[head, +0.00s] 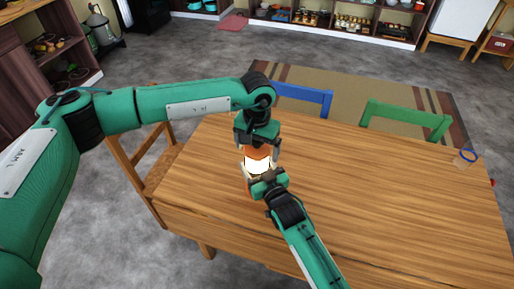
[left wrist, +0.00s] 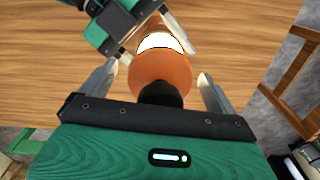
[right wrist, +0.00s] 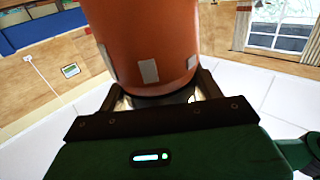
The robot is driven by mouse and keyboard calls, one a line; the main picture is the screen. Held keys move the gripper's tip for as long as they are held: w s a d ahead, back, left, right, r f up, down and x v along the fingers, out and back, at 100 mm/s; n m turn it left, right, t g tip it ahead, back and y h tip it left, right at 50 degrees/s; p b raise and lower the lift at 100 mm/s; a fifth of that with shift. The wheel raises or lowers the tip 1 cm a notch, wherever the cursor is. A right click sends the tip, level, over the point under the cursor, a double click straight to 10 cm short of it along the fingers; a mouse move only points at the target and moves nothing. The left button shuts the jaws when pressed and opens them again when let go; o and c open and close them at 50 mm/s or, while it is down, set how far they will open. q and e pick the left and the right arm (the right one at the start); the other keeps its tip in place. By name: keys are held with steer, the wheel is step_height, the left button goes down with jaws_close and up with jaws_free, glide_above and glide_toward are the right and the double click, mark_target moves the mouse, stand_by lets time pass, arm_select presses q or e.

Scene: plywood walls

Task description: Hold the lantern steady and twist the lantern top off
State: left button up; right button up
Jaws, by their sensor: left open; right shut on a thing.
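The lantern (head: 257,165) stands upright over the table, with a bright glowing middle and orange parts. Its round orange top (left wrist: 160,72) with a black knob (left wrist: 160,95) fills the middle of the left wrist view. My left gripper (head: 258,147) is above the lantern, open, with one finger on each side of the top and gaps visible. My right gripper (head: 266,178) is shut on the lantern from the near side. In the right wrist view, the orange lantern body (right wrist: 148,50) with pale patches rises large between the fingers; their contact is partly hidden.
The wooden table (head: 380,190) is mostly clear to the right. A small item with a blue ring (head: 466,156) is at its right end. A blue chair (head: 303,95) and a green chair (head: 405,118) stand behind, and a wooden chair (head: 140,165) is at the left.

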arm_select(q)
step_height(320, 180, up, 11)
steer(key=shift+r, duration=0.2)
arm_select(e)
steer(key=o, duration=1.4)
steer(key=shift+s+d, duration=0.15)
steer(key=shift+s, duration=0.15)
steer(key=v, duration=1.1)
steer(key=shift+s+d, duration=0.1)
